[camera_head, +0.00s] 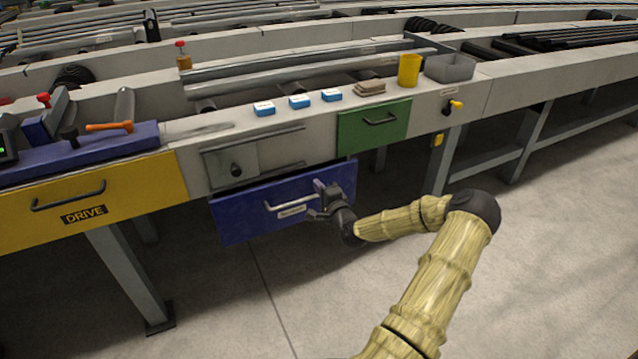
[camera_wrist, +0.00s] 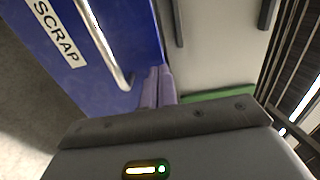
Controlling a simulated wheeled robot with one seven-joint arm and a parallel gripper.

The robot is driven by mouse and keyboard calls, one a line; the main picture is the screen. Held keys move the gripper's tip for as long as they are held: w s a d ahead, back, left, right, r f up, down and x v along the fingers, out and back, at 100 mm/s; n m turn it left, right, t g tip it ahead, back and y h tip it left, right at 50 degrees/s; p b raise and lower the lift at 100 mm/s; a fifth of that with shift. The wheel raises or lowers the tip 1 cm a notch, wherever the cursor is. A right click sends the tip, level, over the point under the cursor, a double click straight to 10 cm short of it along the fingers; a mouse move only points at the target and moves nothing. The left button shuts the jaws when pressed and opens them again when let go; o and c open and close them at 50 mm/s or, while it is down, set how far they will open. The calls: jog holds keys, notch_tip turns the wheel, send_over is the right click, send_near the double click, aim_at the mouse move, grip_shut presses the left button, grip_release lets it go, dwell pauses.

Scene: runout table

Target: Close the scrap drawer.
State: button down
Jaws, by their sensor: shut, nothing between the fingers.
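The scrap drawer has a blue front (camera_head: 235,219), low under the table between the yellow drive drawer and the green drawer. Its front seems to stand out from the table face, but how far is hard to tell. It carries a bar handle (camera_head: 285,205) and a white label. In the wrist view, the blue front (camera_wrist: 100,80) fills the upper left, with the label "SCRAP" (camera_wrist: 58,32) and the handle (camera_wrist: 105,50). My gripper (camera_head: 320,188) is shut and empty at the right part of the blue front. Its fingertips (camera_wrist: 158,72) are beside the handle's end; contact is unclear.
A yellow drawer (camera_head: 130,195) marked DRIVE is at left, and a green drawer (camera_head: 355,132) at upper right. A grey panel with a black knob (camera_head: 236,170) sits above the blue front. Table legs (camera_head: 125,275) stand at left. The floor (camera_head: 545,250) at right is clear.

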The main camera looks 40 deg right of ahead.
jog(key=p+v, duration=0.2)
jog(key=v, duration=0.9)
jog(key=shift+s, duration=0.2)
jog(key=shift+a, duration=0.1)
jog(key=w+a+f+n+g+y, duration=0.1)
jog(key=a+f+n+g+y, duration=0.2)
jog(key=a+n, duration=0.4)
jog(key=w+a+f+n+g+y, duration=0.1)
jog(key=w+a+n+g+y, duration=0.25)
jog(key=a, duration=0.55)
jog(key=s+a+r+n+g+h, duration=0.2)
jog(key=s+a+r+n+g, duration=0.6)
jog(key=s+a+r, duration=0.6)
jog(key=s+a+n, duration=0.2)
jog(key=a, duration=0.1)
